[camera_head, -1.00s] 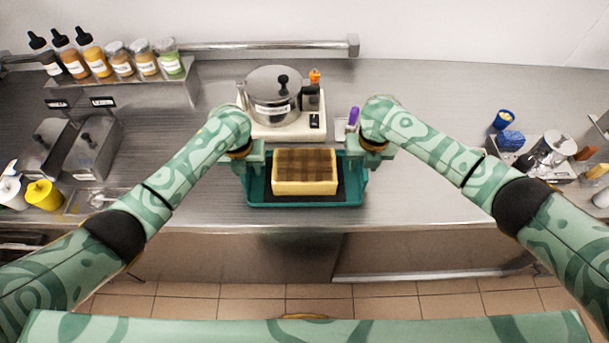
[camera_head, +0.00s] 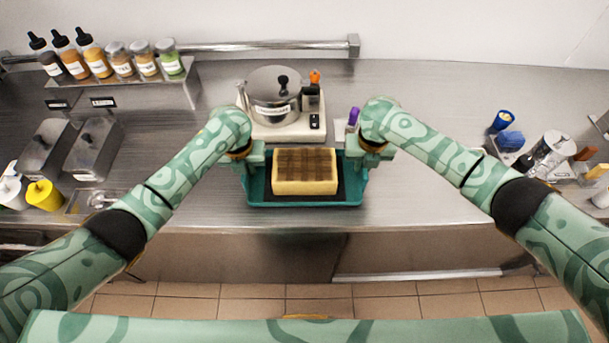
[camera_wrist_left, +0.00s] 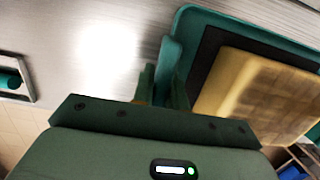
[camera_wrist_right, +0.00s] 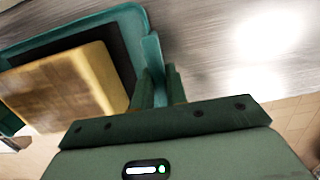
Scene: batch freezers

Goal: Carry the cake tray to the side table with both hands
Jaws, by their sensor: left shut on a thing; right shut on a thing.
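The teal cake tray (camera_head: 300,202) is at the front middle of the steel counter, with a dark mat inside. A rectangular yellow cake with a brown checked top (camera_head: 305,172) sits on the mat. My left gripper (camera_head: 250,168) is shut on the tray's left rim. My right gripper (camera_head: 362,166) is shut on the tray's right rim. The tray rim passes between the fingers in the left wrist view (camera_wrist_left: 172,62) and in the right wrist view (camera_wrist_right: 151,60). I cannot tell whether the tray touches the counter.
A lidded steel pot (camera_head: 272,98) on a white scale (camera_head: 290,130) stands right behind the tray. Steel bins (camera_head: 92,150) and a bottle shelf (camera_head: 120,90) are at left. A steel container (camera_head: 550,148) and a blue item (camera_head: 510,141) are at right. Counter between is clear.

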